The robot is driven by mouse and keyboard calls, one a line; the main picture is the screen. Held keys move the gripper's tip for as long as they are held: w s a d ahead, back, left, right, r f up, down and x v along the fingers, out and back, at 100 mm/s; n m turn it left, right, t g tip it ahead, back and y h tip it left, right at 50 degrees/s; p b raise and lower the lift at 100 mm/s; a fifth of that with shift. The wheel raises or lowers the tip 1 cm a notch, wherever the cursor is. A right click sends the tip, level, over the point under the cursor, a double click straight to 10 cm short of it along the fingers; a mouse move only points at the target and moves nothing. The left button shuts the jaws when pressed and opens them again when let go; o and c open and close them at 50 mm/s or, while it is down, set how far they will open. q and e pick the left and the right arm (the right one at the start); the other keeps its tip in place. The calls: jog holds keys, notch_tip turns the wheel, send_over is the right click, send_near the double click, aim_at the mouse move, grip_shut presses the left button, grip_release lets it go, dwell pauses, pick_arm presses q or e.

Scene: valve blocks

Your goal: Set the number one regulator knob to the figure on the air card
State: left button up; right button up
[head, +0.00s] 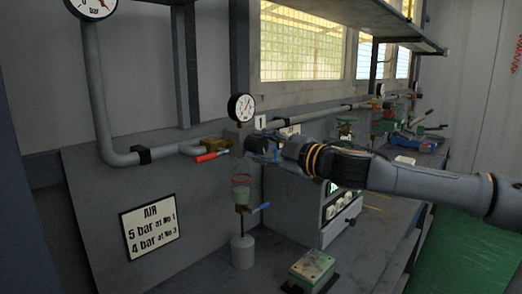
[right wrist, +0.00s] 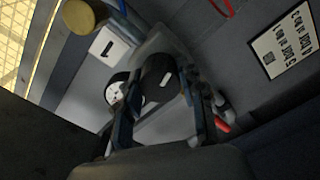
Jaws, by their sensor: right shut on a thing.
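The air card (head: 151,226) is a pale plate on the panel at lower left, reading 5 bar at No 1 and 4 bar at No 3. It also shows in the right wrist view (right wrist: 284,46). The black number one regulator knob (right wrist: 158,73), with a white mark, sits between the fingers of my right gripper (right wrist: 157,96), which is shut on it. In the head view the right gripper (head: 262,148) hides most of the knob. The round gauge (head: 241,107) stands just above it; its needle is too small to read. A plate marked 1 (head: 260,122) is beside it. My left gripper is not in view.
A red-handled valve (head: 212,156) is on the pipe left of the gripper. Below stands a blue-handled fitting (head: 243,208) with a grey cylinder. A green box (head: 312,268) lies on the bench. More valves and tools line the bench farther back.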

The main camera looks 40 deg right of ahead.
jog(key=m+b, duration=0.1)
jog(key=m, duration=0.4)
jog(key=shift+f+m, duration=0.1)
jog(key=shift+m, duration=0.2)
jog(key=m+b, duration=0.2)
jog(key=m, duration=0.4)
dwell(0.4)
jog(key=o, duration=1.2)
jog(key=s, duration=0.8)
jog(key=s+d, duration=0.1)
jog(key=s, duration=0.3)
